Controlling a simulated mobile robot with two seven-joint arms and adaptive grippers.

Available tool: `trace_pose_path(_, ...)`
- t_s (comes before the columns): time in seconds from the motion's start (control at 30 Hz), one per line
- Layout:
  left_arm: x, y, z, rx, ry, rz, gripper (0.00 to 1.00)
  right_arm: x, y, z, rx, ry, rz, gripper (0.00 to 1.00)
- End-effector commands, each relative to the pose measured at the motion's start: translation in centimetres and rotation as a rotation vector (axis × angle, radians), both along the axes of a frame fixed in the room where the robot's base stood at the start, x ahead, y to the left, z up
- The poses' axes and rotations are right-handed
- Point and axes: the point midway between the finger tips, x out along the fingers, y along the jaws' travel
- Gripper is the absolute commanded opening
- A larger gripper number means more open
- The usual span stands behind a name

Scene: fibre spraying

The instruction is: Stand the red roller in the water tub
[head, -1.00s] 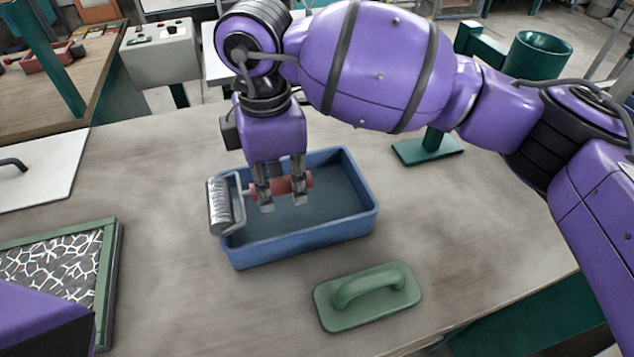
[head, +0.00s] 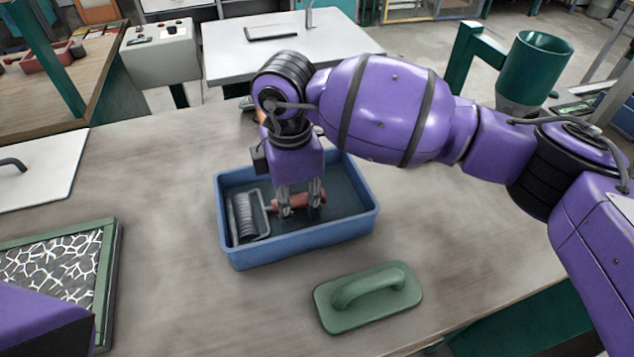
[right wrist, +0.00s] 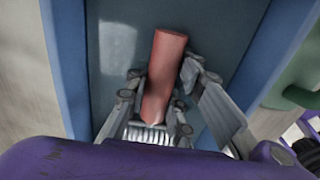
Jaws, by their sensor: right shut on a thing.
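The red roller has a red handle (head: 300,203) and a grey ribbed metal head (head: 243,216) in a wire frame. My right gripper (head: 299,212) is shut on the red handle from above, down inside the blue water tub (head: 300,243). The head lies within the tub's walls at its left end; whether it touches the floor I cannot tell. In the right wrist view the handle (right wrist: 164,75) lies between the fingers (right wrist: 163,100), with part of the ribbed head below. The roller looks lying rather than upright. My left gripper is out of view.
A green float with a handle (head: 368,298) lies in front of the tub. A green-framed tray with a white crackle pattern (head: 110,285) is at the left. A white board (head: 45,172) lies behind it. The table between the tray and the tub is clear.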

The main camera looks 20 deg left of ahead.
Motion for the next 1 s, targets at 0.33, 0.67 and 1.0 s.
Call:
trace_pose_path(0.33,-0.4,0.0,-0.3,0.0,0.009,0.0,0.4,0.0,0.0,-0.2,-0.001,0.001,0.0,0.41)
trace_pose_path(0.67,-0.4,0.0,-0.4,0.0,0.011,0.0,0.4,0.1,0.1,1.3,0.002,-0.002,0.0,0.41)
trace_pose_path(1.0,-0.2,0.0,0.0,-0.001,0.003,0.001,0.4,0.0,0.2,8.4,0.001,-0.003,0.0,0.41)
